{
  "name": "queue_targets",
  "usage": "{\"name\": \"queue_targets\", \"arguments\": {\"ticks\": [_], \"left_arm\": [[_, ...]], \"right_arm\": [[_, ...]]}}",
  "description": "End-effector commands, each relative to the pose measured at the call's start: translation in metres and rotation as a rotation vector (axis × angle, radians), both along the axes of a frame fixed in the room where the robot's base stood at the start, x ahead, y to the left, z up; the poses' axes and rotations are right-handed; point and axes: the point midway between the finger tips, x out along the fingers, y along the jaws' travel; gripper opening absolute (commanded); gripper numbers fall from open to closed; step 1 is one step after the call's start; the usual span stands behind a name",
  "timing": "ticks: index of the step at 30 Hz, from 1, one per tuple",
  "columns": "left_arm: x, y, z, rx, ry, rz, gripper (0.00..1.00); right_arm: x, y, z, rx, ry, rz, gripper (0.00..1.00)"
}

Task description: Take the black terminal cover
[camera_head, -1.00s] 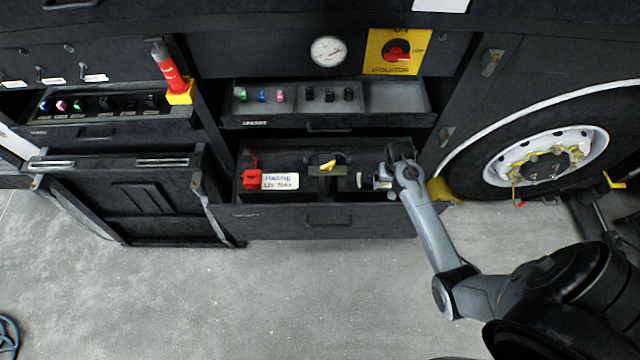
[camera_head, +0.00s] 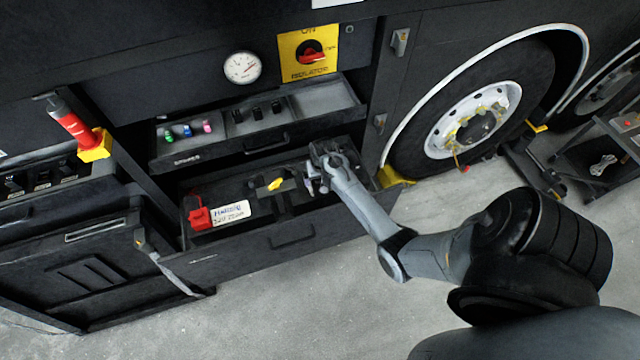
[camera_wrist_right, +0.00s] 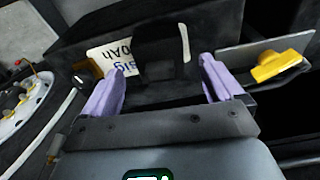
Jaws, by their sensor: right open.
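In the right wrist view, a black piece that looks like the black terminal cover (camera_wrist_right: 162,48) stands between and beyond the two pale fingers of my right gripper (camera_wrist_right: 165,78). It partly hides a white label (camera_wrist_right: 110,58) behind it. The fingers are apart, and I cannot tell whether they touch the cover. In the head view my right gripper (camera_head: 322,178) is over the right end of the open lower drawer (camera_head: 290,235) and hides the cover. My left gripper is not in view.
A yellow handle (camera_head: 275,184) is mid-drawer and also shows in the wrist view (camera_wrist_right: 275,66). An open upper drawer (camera_head: 255,125) overhangs behind. A wheel (camera_head: 473,120) stands right.

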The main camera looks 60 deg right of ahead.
Motion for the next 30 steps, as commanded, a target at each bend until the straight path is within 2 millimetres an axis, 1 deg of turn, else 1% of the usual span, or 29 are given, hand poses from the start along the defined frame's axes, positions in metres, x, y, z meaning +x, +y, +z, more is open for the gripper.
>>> {"name": "queue_targets", "arguments": {"ticks": [6, 9, 13, 20, 30], "left_arm": [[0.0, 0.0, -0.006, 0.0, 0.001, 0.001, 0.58], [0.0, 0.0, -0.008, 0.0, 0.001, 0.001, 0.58], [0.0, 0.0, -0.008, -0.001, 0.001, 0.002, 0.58], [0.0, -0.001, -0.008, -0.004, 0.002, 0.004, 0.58], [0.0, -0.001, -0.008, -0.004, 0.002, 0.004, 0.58]], "right_arm": [[0.005, -0.005, -0.028, 0.003, 0.003, 0.0, 0.94], [0.005, -0.006, -0.039, 0.002, 0.002, -0.001, 0.94], [0.007, -0.007, -0.044, 0.001, 0.001, -0.001, 0.94], [0.007, -0.007, -0.044, 0.0, 0.0, -0.001, 0.94], [0.006, -0.007, -0.044, 0.001, 0.001, 0.0, 0.42]]}}
